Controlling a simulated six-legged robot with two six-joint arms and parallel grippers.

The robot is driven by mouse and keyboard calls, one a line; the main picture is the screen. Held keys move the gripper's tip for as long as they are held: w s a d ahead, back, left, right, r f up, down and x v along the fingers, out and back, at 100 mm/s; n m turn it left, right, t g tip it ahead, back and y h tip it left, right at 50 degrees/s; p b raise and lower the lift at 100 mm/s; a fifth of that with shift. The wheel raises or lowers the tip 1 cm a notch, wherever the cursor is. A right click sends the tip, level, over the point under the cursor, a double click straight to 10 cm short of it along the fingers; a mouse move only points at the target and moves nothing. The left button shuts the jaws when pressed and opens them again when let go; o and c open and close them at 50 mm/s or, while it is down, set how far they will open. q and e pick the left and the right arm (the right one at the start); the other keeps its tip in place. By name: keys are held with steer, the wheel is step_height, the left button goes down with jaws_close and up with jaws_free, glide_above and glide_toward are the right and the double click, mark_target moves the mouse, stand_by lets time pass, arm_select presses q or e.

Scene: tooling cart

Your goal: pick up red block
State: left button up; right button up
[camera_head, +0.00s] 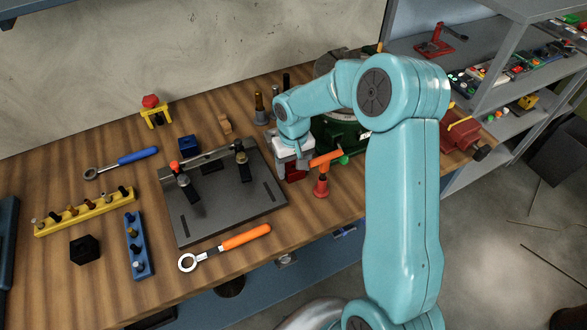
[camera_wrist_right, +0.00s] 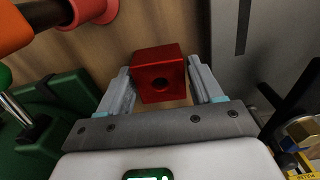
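The block's underside is hidden. My left gripper is not in view.
An orange-handled tool on a red stand (camera_head: 322,186) stands just right of the block. A dark fixture plate (camera_head: 225,205) lies to its left. A green vise-like machine (camera_head: 338,135) is close behind.

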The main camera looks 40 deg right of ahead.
steer(key=shift+w, duration=0.1)
steer(key=c, duration=0.7)
steer(key=shift+c, duration=0.2)
